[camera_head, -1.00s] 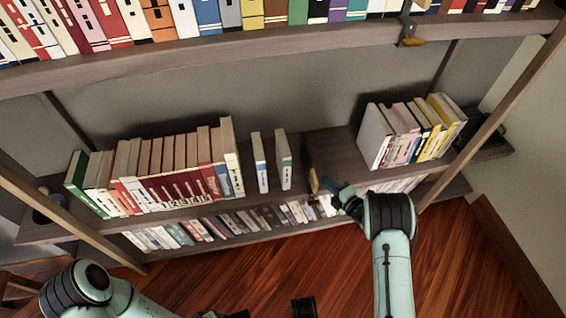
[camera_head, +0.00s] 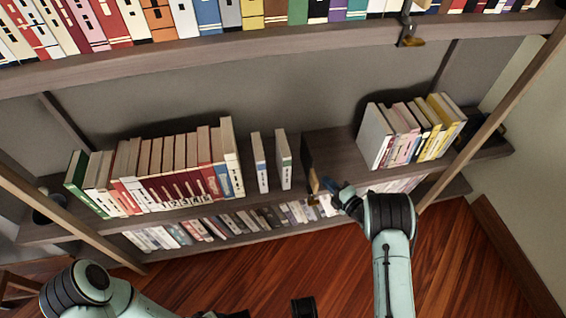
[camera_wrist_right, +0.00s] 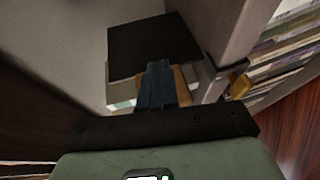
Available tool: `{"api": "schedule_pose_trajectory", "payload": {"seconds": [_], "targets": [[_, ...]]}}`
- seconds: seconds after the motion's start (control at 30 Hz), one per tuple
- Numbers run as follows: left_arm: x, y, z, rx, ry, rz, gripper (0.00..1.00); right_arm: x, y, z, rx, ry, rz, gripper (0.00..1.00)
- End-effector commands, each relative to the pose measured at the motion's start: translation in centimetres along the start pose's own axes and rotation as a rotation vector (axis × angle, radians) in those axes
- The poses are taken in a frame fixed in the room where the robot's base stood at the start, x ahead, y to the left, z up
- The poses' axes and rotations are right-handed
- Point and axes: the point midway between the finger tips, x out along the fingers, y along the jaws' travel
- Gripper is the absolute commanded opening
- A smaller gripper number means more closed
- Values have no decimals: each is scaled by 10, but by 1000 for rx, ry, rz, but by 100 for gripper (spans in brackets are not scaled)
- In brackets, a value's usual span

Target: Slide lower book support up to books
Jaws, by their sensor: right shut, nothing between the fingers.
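The lower book support (camera_head: 308,160) is a dark upright plate with a brass-coloured part, standing on the middle shelf. It is right of two thin white books (camera_head: 284,160), with a small gap between. In the right wrist view the support (camera_wrist_right: 150,42) shows as a black plate just beyond the fingers. My right gripper (camera_head: 325,184) is shut and empty at the support's right front side; in the wrist view its dark blue fingers (camera_wrist_right: 157,86) overlap the brass-coloured part, and contact looks likely.
A long row of books (camera_head: 165,172) stands to the left on the same shelf, another group (camera_head: 412,130) to the right. Bare shelf lies between the support and the right group. A second support (camera_head: 410,32) hangs at the upper shelf. Books also fill the bottom shelf.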

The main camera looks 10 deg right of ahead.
Motion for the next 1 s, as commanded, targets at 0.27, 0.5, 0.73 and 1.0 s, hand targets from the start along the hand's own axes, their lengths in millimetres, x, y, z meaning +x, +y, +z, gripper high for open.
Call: {"api": "schedule_pose_trajectory", "payload": {"seconds": [0.27,0.5,0.73,1.0], "targets": [[0,0,0,0,0,0,55,1,0,-2,1,0,0,0],[-4,1,0,0,1,0,55,6,2,-16,1,2,1,0],[-6,1,0,0,2,1,55,11,2,-28,0,2,0,0],[-8,2,0,0,2,1,55,17,3,-44,1,3,0,0]]}}
